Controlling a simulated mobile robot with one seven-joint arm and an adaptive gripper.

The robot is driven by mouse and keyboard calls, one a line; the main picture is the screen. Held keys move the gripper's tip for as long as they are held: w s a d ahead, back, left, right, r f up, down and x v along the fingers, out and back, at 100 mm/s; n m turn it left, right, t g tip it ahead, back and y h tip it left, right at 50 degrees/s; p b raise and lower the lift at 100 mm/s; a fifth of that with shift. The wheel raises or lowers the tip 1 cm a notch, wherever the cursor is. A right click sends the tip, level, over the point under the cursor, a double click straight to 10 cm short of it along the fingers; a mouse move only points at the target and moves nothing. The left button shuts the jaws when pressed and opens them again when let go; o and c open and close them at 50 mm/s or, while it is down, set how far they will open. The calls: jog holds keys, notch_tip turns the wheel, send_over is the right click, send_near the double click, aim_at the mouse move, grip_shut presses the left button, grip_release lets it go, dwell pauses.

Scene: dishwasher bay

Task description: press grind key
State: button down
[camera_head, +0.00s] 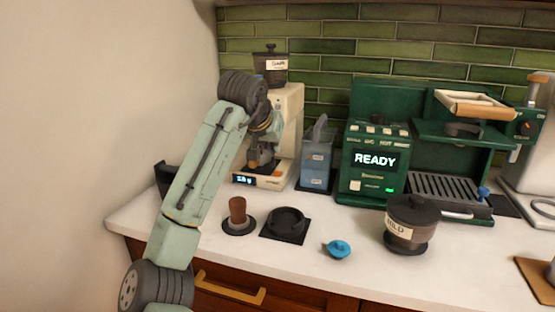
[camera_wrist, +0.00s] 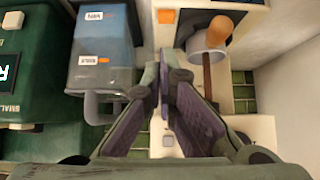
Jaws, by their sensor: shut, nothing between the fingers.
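The cream grinder (camera_head: 287,115) stands at the back left of the counter, with a lit display (camera_head: 243,180) on its low front. My gripper (camera_head: 262,165) is shut and empty, in front of the grinder and above its base. In the wrist view my gripper's fingertips (camera_wrist: 165,65) are together over the cream body. A small orange square (camera_wrist: 166,16), which may be the grind key, shows beyond the tips and apart from them in the picture. Contact cannot be told. My arm hides part of the grinder in the head view.
A blue-grey container (camera_head: 316,165) stands right of the grinder, close to my fingers in the wrist view (camera_wrist: 105,55). A green coffee machine (camera_head: 375,130) reads READY. A brown-handled tamper (camera_head: 238,210), black round holder (camera_head: 286,224), blue item (camera_head: 339,249) and labelled jar (camera_head: 411,222) stand in front.

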jog(key=shift+v, duration=1.95)
jog(key=shift+d+r, duration=0.1)
